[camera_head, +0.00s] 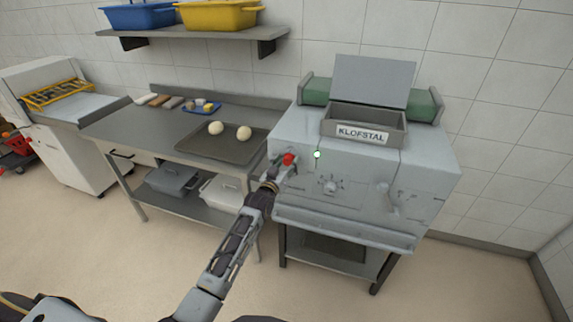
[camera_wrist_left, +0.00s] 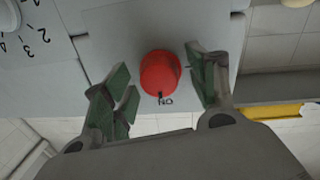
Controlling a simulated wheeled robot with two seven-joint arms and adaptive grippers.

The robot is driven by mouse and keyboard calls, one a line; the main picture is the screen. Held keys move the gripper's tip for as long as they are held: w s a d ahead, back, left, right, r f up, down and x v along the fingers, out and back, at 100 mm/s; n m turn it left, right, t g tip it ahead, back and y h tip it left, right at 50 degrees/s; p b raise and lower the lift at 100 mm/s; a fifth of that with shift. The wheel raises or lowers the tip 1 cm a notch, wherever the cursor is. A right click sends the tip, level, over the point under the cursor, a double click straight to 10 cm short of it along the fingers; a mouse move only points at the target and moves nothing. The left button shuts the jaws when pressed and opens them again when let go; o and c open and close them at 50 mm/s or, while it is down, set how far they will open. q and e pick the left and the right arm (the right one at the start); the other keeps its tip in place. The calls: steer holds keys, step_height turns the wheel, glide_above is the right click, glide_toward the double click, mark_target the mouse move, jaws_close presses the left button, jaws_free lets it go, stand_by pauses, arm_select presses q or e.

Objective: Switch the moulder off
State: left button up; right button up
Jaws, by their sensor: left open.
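The moulder (camera_head: 390,170), a pale grey machine with a hopper marked KLOFSTAL, stands on a stand at the right in the head view. Its red knob (camera_head: 289,159) is at the left of the front panel. In the left wrist view the red knob (camera_wrist_left: 160,70) has a dark mark pointing at the word ON. A small lamp (camera_head: 317,154) on the panel glows whitish green. My left gripper (camera_head: 277,170) is at the knob. Its open fingers stand either side of the knob in the left wrist view, with gaps visible. My right gripper is not in view.
A steel table (camera_head: 150,130) left of the moulder bears a dark tray (camera_head: 205,149) with two dough balls. A wall shelf (camera_head: 190,40) holds a blue and a yellow crate. A dial (camera_head: 330,186) sits right of the red knob. The floor in front is clear.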

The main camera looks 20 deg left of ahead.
arm_select(q)
steer(key=c, duration=1)
steer(key=shift+n, duration=0.3)
steer(key=shift+c, duration=0.2)
steer(key=n+p, duration=0.1)
steer(key=n, duration=0.8)
steer(key=shift+t, duration=0.3)
steer(key=n, duration=0.4)
steer(key=shift+n+y, duration=0.4)
steer(key=n, duration=0.4)
steer(key=shift+d+b, duration=0.1)
steer(key=shift+b, duration=0.25)
steer(key=shift+n, duration=0.3)
